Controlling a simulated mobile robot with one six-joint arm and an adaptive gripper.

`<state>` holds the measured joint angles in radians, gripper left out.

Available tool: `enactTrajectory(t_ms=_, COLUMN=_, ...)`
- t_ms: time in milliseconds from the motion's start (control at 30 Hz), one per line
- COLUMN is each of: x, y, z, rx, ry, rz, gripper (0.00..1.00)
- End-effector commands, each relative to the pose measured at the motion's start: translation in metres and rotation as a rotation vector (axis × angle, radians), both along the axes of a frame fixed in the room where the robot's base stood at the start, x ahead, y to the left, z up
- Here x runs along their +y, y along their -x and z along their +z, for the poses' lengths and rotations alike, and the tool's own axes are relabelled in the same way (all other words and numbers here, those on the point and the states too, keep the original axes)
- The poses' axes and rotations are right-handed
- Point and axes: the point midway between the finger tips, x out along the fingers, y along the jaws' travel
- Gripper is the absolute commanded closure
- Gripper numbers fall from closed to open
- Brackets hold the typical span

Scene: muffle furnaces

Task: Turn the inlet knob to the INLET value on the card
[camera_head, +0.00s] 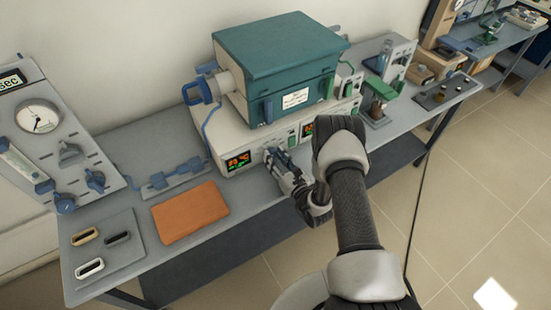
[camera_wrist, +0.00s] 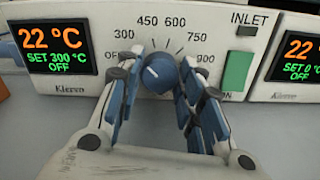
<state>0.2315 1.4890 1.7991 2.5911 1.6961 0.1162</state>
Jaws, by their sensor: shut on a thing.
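In the wrist view my gripper (camera_wrist: 160,82) has its blue-padded fingers on both sides of a round blue knob (camera_wrist: 161,70). The knob's white mark points to the upper left. Around it is a scale of 300, 450, 600, 750 and 900. The display (camera_wrist: 54,47) left of it reads 22 °C, SET 300 °C, OFF. An INLET label (camera_wrist: 249,18) is at the panel's upper right. In the head view my gripper (camera_head: 280,163) is at the controller front, hiding the knob. A white card (camera_head: 295,98) is on the teal furnace (camera_head: 275,60); its text is unreadable.
A green switch (camera_wrist: 236,70) is right of the knob. A second display (camera_wrist: 300,55) reads 22 °C, SET 0 °C, OFF. An orange mat (camera_head: 190,212) and a gauge panel (camera_head: 45,140) are at the left. The grey bench front (camera_head: 245,204) is mostly clear.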

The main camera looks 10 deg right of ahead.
Motion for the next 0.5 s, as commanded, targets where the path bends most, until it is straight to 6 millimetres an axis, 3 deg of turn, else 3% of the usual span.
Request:
enactTrajectory(t_ms=367, x=0.0000, y=0.0000, z=0.0000, rx=0.001, ry=-0.004, rz=0.000, gripper=0.90)
enactTrajectory(t_ms=400, x=0.0000, y=0.0000, z=0.0000, rx=0.001, ry=-0.004, rz=0.000, gripper=0.63)
enactTrajectory(t_ms=500, x=0.0000, y=0.0000, z=0.0000, rx=0.001, ry=-0.004, rz=0.000, gripper=0.57)
